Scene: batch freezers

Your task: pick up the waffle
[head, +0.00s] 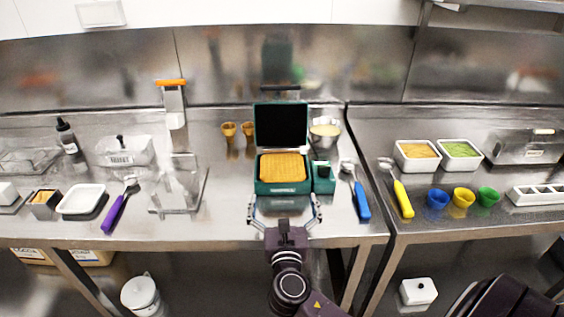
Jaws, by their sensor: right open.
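The waffle (283,166) is a golden-brown square with a grid pattern. It lies flat in the lower half of a teal waffle maker (283,188), whose dark lid stands open behind it. My right gripper (284,206) is open and empty at the front of the waffle maker. Its two fingers are spread to either side of the maker's front, short of the waffle. My left gripper is not in view.
A clear holder (180,190) and purple-handled scoop (118,207) are on the left. Two cones (229,131) and a metal bowl (325,130) are behind. A yellow-handled scoop (402,198) lies further right.

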